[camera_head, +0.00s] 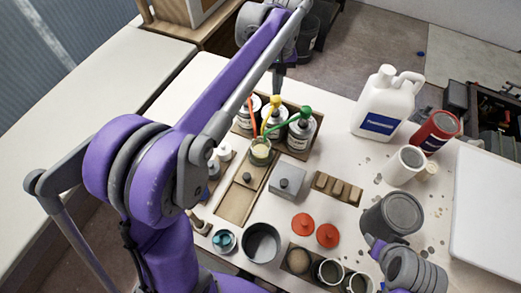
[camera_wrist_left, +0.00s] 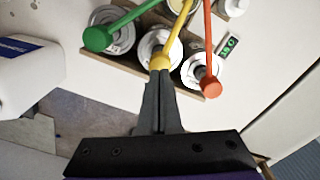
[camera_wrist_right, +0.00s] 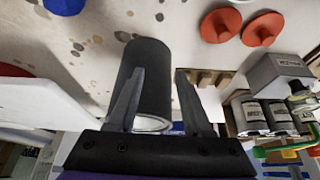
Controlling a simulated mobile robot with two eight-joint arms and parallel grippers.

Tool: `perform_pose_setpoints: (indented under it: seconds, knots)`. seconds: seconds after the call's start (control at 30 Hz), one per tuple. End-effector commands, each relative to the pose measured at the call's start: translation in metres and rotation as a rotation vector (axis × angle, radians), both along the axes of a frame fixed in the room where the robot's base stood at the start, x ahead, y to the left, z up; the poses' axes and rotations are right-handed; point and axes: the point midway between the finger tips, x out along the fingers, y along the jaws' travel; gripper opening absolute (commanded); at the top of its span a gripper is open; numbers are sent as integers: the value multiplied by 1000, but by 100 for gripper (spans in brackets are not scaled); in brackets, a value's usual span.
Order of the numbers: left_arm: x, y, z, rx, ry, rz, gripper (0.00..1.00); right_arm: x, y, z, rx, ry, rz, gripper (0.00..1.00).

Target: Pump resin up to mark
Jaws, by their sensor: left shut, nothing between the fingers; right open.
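Three pump cans stand in a wooden tray (camera_head: 313,142), with an orange pump head (camera_head: 252,103), a yellow pump head (camera_head: 275,100) and a green pump head (camera_head: 305,112). Their spouts lean over a clear cup (camera_head: 261,150) holding pale yellowish liquid; its mark is too small to read. My left gripper (camera_head: 277,80) is shut and empty above the yellow head. In the left wrist view its fingertips (camera_wrist_left: 160,82) overlap the yellow head; contact is unclear. My right gripper (camera_wrist_right: 157,80) is open, with a dark grey can (camera_wrist_right: 150,70) showing between and beyond its fingers.
A white jug (camera_head: 385,103), a red can (camera_head: 436,130) and a white can (camera_head: 404,165) stand at the right. Red lids (camera_head: 327,235), a grey box (camera_head: 287,181) and several cups crowd the front. A small green display (camera_wrist_left: 229,45) shows near the cans.

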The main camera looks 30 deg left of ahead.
Motion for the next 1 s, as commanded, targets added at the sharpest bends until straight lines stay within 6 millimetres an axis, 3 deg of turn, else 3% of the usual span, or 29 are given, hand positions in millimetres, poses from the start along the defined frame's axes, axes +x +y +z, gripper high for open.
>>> perform_pose_setpoints:
  seconds: [0.47,0.8,1.0]
  knots:
    - [0,0,1,0,0,0,0,0,0,0,0,0,0,50]
    - [1,0,29,0,-2,0,0,5,0,25,0,-11,0,50]
    - [0,0,30,1,-1,0,0,6,0,26,0,-11,0,50]
